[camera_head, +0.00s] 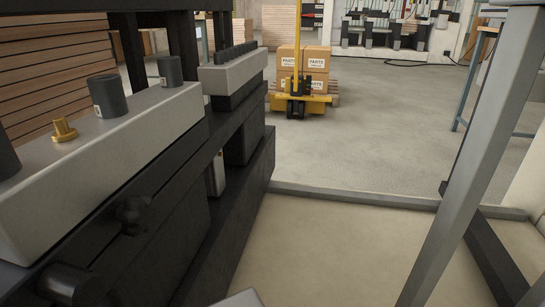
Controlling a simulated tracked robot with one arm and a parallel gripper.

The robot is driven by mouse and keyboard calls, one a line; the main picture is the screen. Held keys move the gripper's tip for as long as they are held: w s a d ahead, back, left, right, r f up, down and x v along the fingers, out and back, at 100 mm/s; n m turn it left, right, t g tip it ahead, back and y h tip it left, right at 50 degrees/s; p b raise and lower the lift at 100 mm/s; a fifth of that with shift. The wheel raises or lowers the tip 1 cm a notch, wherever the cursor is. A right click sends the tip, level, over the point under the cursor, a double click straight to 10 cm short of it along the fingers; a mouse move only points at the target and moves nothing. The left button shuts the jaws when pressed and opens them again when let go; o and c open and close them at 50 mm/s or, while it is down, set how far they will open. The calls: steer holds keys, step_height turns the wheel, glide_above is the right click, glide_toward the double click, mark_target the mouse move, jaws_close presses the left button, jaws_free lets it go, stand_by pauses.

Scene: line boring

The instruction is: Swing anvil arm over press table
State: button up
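A dark machine frame (180,235) fills the left side and carries a long light-grey block (140,125). Two dark cylinders (110,96) and a brass fitting (64,130) stand on the block, and another dark cylinder is cut off at the left edge. A second grey block (235,72) with a row of dark pegs sits farther back. I cannot tell which part, if any, is the anvil arm or the press table. My gripper is not recognisable in view. A small grey piece (240,298) at the bottom edge is unclear.
A slanted grey post (470,165) crosses the right side. A low grey curb (350,197) runs across the floor. Beyond it stand a yellow pallet truck (298,103) and stacked parts boxes (315,58). The floor (385,140) between is clear. Wooden slats are at left.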

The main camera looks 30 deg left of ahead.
steer(key=p, duration=0.2)
steer(key=shift+r+p, duration=0.2)
steer(key=shift+p, duration=0.15)
steer(key=p, duration=0.2)
steer(key=s+p, duration=0.1)
steer(key=p, duration=0.1)
steer(key=shift+a, duration=0.2)
